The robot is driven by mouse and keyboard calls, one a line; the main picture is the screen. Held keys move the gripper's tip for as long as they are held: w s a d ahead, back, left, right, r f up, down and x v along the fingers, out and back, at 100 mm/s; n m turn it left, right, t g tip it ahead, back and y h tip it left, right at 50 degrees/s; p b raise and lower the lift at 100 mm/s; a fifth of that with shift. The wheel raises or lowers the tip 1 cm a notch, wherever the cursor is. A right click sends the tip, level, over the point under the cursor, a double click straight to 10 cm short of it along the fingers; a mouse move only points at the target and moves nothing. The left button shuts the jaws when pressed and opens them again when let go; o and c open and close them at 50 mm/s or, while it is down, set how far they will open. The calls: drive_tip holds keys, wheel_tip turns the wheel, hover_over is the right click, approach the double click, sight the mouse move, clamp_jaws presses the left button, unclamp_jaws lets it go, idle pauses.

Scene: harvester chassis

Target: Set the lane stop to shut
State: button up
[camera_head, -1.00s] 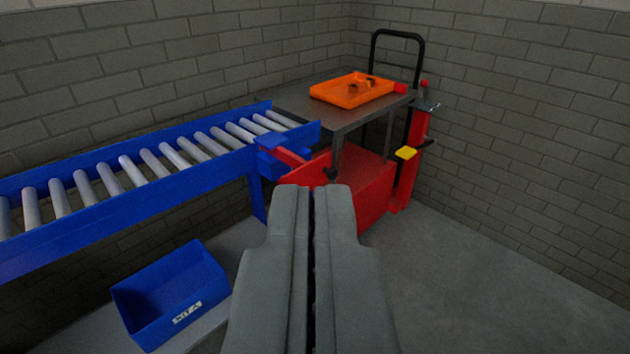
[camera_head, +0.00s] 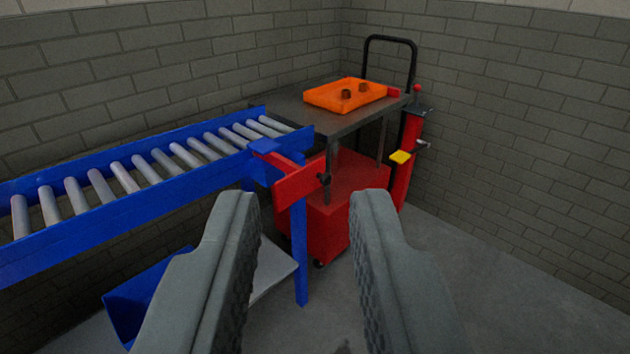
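The bar points outward, away from the rollers, toward the right. My gripper (camera_head: 304,205) is open and empty, its two grey fingers wide apart. The bar and knob appear beyond the fingertips, between them in the picture and a little above, not touching them.
A grey cart (camera_head: 350,124) with an orange tray (camera_head: 340,105) stands past the conveyor's end, with a red box (camera_head: 357,180) below its top. A red post with a yellow piece (camera_head: 400,157) stands right. A blue bin (camera_head: 137,289) is lower left, partly hidden. Floor at right is clear.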

drive_tip(key=o, duration=0.3)
drive_tip(key=w+d+n+t, duration=0.1)
drive_tip(key=w+d, duration=0.1)
drive_tip(key=w, duration=0.5)
drive_tip(key=w+d, duration=0.3)
drive_tip(key=w, duration=0.5)
drive_tip(key=shift+d+n+t+h, duration=0.15)
drive_tip(key=shift+n+t+h, duration=0.15)
drive_tip(key=shift+n+t, duration=0.1)
drive_tip(key=w+d+f+n+y, duration=0.3)
drive_tip(key=w+f, duration=0.2)
drive_tip(key=w, duration=0.5)
drive_tip(key=n+g+y, duration=0.4)
drive_tip(key=g+y, duration=0.2)
drive_tip(key=y, duration=0.4)
approach(328, 180)
drive_tip(key=x, duration=0.9)
clamp_jaws()
drive_tip(key=shift+w, duration=0.1)
